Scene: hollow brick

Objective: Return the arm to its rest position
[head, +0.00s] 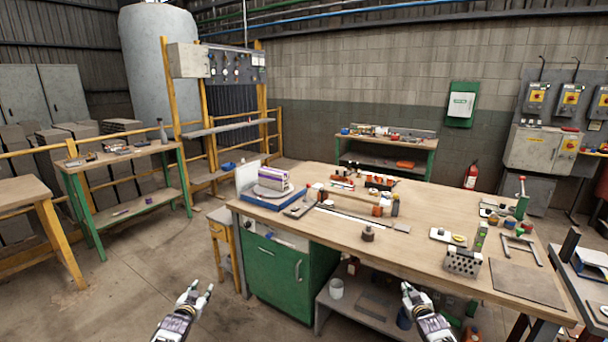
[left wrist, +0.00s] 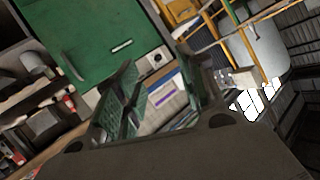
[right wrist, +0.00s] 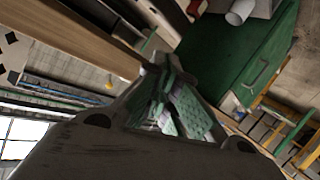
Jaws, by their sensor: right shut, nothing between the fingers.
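My left gripper (head: 203,288) is in front of the workbench at the lower left of the head view, clear of the bench. Its two fingers stand apart with nothing between them, as the left wrist view shows (left wrist: 160,85). My right gripper (head: 407,290) is at the lower middle right, in front of the bench's front edge. Its fingers are together and empty, also in the right wrist view (right wrist: 170,95). A grey hollow brick (head: 463,263) with holes sits on the bench top near the front edge, to the right of and apart from my right gripper.
The wooden workbench (head: 400,245) holds a blue-based device (head: 273,199) with a white and purple block on it, several small tools, and a flat dark plate (head: 526,284). A green cabinet (head: 275,272) is under the bench. The floor at left (head: 140,270) is free.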

